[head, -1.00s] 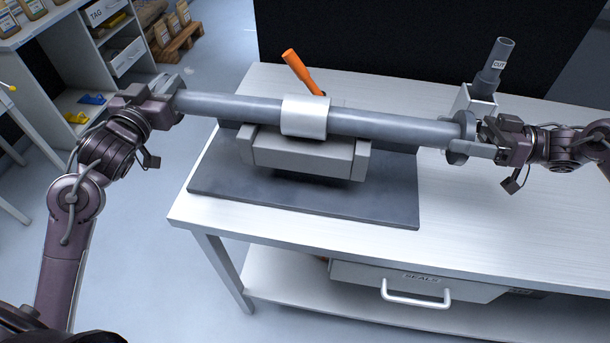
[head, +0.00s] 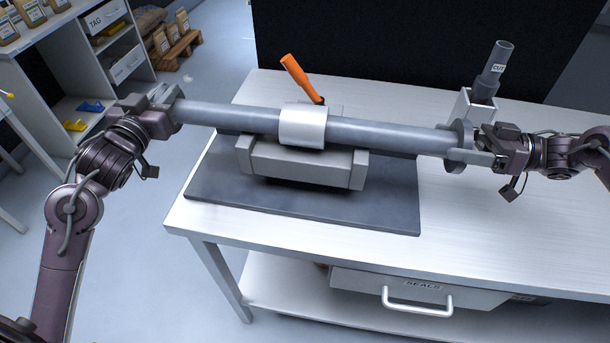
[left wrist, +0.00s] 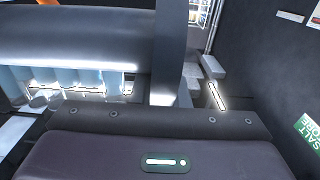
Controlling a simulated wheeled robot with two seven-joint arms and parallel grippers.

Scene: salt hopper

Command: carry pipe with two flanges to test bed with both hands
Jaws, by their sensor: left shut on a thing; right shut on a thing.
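The grey pipe (head: 385,135) with two flanges is held roughly level across the workbench. Its right flange (head: 461,140) shows clearly; its left end is largely hidden by my left gripper. A pale sleeve (head: 303,126) sits at the pipe's middle. My left gripper (head: 168,101) is shut on the left end, and my right gripper (head: 482,153) is shut at the right flange. In the left wrist view the pipe (left wrist: 80,40) and a flange (left wrist: 170,45) are close up. Behind and below the pipe's middle is a grey block fixture (head: 295,165); I cannot tell whether they touch.
The fixture stands on a dark plate (head: 390,210) on the white workbench (head: 520,225). An orange handle (head: 298,75) rises behind the pipe. An upright grey tube marked CUT (head: 495,65) stands in a holder at the back right. Shelving (head: 60,75) is at the left.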

